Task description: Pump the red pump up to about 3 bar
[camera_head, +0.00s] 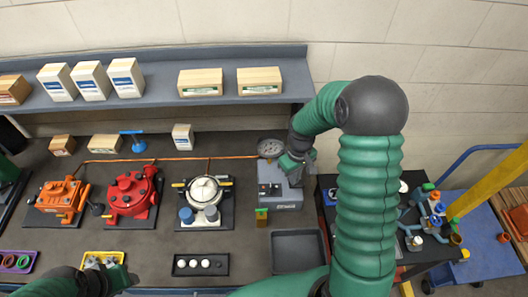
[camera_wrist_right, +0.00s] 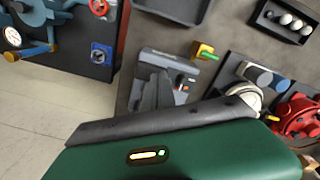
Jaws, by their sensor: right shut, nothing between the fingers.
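The red pump (camera_head: 133,193) sits on a dark base plate on the bench, between the orange unit and the white unit. It also shows at the right edge of the right wrist view (camera_wrist_right: 300,116), partly cut off. My right gripper (camera_head: 294,178) is shut and empty at the grey control box (camera_head: 283,208), well to the right of the red pump. Whether it touches the box is unclear. A round dial gauge (camera_head: 271,148) stands behind the box; its reading is too small to tell. My left gripper (camera_head: 108,272) is low at the front left, by the yellow tray; its jaws are unclear.
An orange unit (camera_head: 60,197) and a white unit (camera_head: 203,190) flank the pump. A copper-coloured pipe (camera_head: 170,158) runs behind them. Trays, including a black one with white balls (camera_head: 179,265), lie in front. A shelf (camera_head: 150,97) with boxes stands behind. A blue cart (camera_head: 480,255) is at right.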

